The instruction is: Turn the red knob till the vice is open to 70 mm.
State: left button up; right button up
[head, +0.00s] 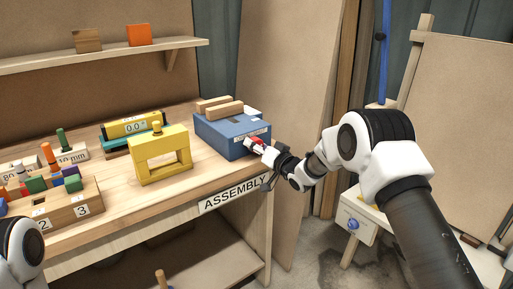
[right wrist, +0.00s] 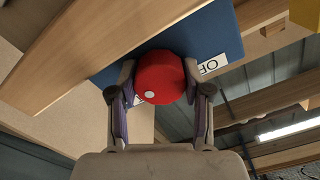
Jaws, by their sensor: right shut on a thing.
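The vice (head: 220,135) is a blue box at the right end of the bench, with two pale wooden bars on top. The bars lie side by side with a narrow gap; the opening in mm cannot be read. The red knob (right wrist: 160,78) sits on the vice's blue face and has a white dot near its lower left. My right gripper (right wrist: 160,100) is shut on the red knob, one finger on each side. In the head view my right gripper (head: 260,147) reaches the vice's right side. My left gripper is out of view; only part of my left arm shows at lower left.
A yellow frame block (head: 160,160) stands left of the vice on the bench (head: 125,215). Behind it is a yellow level (head: 133,126). Wooden blocks with coloured pegs (head: 68,205) fill the left end. A small cabinet with a blue knob (head: 353,224) stands at right.

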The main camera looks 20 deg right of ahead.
jog(key=n+b, duration=0.1)
jog(key=n, duration=0.3)
jog(key=shift+f+n, duration=0.15)
jog(key=shift+n, duration=0.15)
jog(key=n+b, duration=0.2)
jog(key=n, duration=0.1)
jog(key=shift+n, duration=0.4)
jog(key=n+b, duration=0.1)
jog(key=n, duration=0.2)
jog(key=shift+b, duration=0.3)
jog(key=n+b, duration=0.2)
jog(key=n, duration=0.2)
jog(key=shift+f, duration=0.1)
jog(key=n+b, duration=0.4)
jog(key=n, duration=0.1)
jog(key=shift+n, duration=0.3)
jog(key=n+b, duration=0.4)
jog(key=shift+n+b, duration=0.75)
jog(key=shift+n, duration=0.25)
